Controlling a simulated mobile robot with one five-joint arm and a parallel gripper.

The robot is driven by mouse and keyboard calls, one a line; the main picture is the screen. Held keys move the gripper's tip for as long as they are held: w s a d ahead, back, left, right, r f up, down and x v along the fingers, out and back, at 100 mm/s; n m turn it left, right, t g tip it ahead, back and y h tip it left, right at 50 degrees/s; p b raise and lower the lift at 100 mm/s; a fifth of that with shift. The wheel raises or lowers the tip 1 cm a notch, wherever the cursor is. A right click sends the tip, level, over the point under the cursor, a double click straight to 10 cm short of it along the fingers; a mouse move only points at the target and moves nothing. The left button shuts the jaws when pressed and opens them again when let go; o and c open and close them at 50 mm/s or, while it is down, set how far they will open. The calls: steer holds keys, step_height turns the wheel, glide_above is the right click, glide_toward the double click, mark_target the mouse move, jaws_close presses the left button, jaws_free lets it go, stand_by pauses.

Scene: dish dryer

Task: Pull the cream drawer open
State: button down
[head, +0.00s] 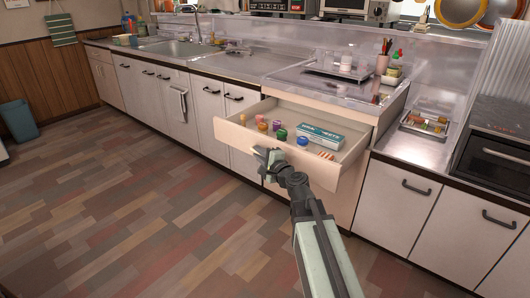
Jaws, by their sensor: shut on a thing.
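The cream drawer (236,133) stands well out from the cabinet below the raised counter. Inside it lie several small coloured items and a teal and white box (320,136). My gripper (266,157) is at the middle of the drawer's front panel, shut on what seems to be its handle. The handle itself is hidden behind my gripper. My arm reaches in from the bottom of the view and covers part of the drawer front.
White cabinets (207,110) with black handles run to the left, and more white doors (400,200) stand to the right. A dark oven (495,150) sits at the far right. The wood-plank floor (140,220) in front is clear. A blue bin (18,121) stands at the left wall.

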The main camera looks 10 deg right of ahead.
steer(key=shift+s, duration=0.2)
steer(key=c, duration=1.4)
jaws_free()
steer(key=shift+c, duration=0.2)
steer(key=shift+s, duration=0.1)
